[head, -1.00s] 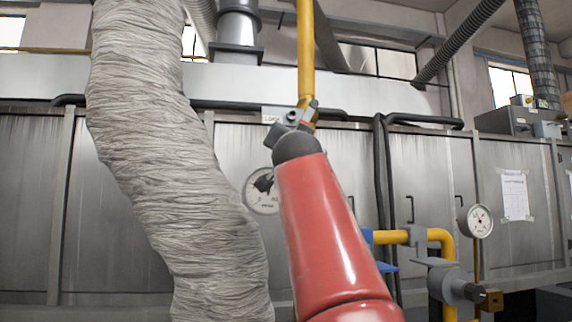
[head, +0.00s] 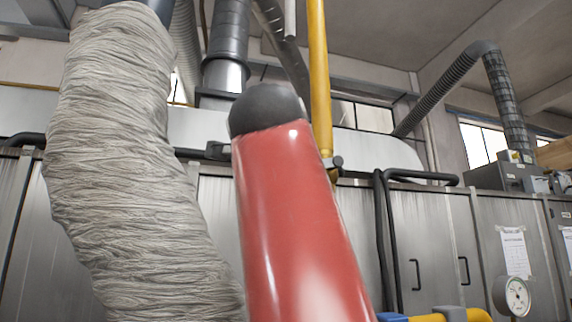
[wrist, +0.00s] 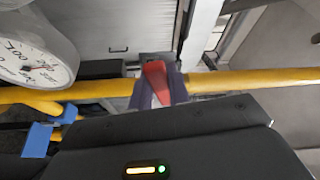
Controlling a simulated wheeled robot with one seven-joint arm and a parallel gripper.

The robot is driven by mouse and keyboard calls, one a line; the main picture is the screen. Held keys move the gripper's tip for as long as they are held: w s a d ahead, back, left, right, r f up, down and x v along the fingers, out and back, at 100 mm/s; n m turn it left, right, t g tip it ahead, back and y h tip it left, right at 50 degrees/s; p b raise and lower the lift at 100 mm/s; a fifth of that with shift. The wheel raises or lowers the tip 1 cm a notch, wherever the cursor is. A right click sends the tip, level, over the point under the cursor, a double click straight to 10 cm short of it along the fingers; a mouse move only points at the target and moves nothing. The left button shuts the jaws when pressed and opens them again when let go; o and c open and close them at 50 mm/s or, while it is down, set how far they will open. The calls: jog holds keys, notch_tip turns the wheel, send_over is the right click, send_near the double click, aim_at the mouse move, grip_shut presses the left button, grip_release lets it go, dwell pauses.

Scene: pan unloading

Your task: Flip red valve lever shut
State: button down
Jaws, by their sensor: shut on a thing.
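The red valve lever (wrist: 155,80) shows in the wrist view, pointing up the picture from a yellow pipe (wrist: 235,79). My gripper (wrist: 159,90) is at the lever, with its dark body across the bottom of that view. One purple-grey finger stands on each side of the lever, and the gripper is shut on it. In the head view my red arm covers the valve, the lever and the gripper.
A wrapped fabric duct (head: 125,150) hangs close on the left of the head view. Steel cabinets (head: 420,235) line the back. A round gauge (head: 511,296) is at the lower right. Another gauge (wrist: 35,55) is at the upper left of the wrist view.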

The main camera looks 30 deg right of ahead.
jog(key=shift+a+r+m+p, duration=0.1)
jog(key=shift+r+m+p, duration=0.5)
jog(key=c, duration=1.3)
grip_release()
jog(key=shift+b+v, duration=0.65)
jog(key=shift+v, duration=3.2)
